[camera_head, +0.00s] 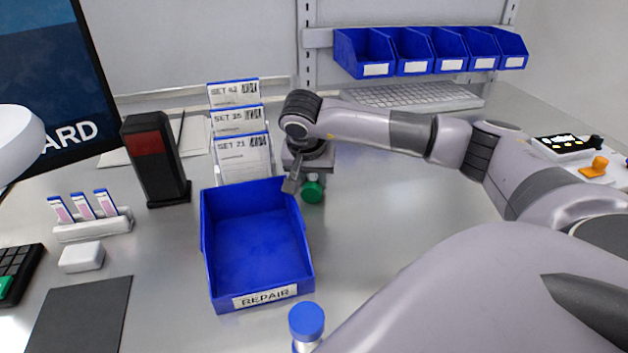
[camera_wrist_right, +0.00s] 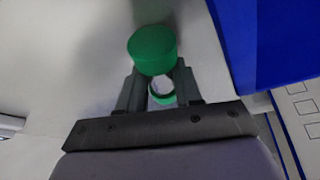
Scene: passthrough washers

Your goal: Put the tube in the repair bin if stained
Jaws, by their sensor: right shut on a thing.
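The tube has a green cap, which shows in the head view (camera_head: 313,190) and in the right wrist view (camera_wrist_right: 153,48). My right gripper (camera_head: 302,180) is shut on the tube just right of the repair bin's back right corner. In the right wrist view its two fingers (camera_wrist_right: 160,88) sit on either side of the tube below the cap. A clear part with a green ring shows between them. Most of the tube is hidden, so I cannot tell whether it is stained. The blue repair bin (camera_head: 258,247) is empty. My left gripper is not in view.
A blue-capped tube (camera_head: 306,322) stands in front of the bin. Set cards (camera_head: 240,155) stand behind it. A black device with a red panel (camera_head: 155,160) and a slide rack (camera_head: 93,225) are at left. Small blue bins (camera_head: 430,52) hang at the back. The table right of the bin is clear.

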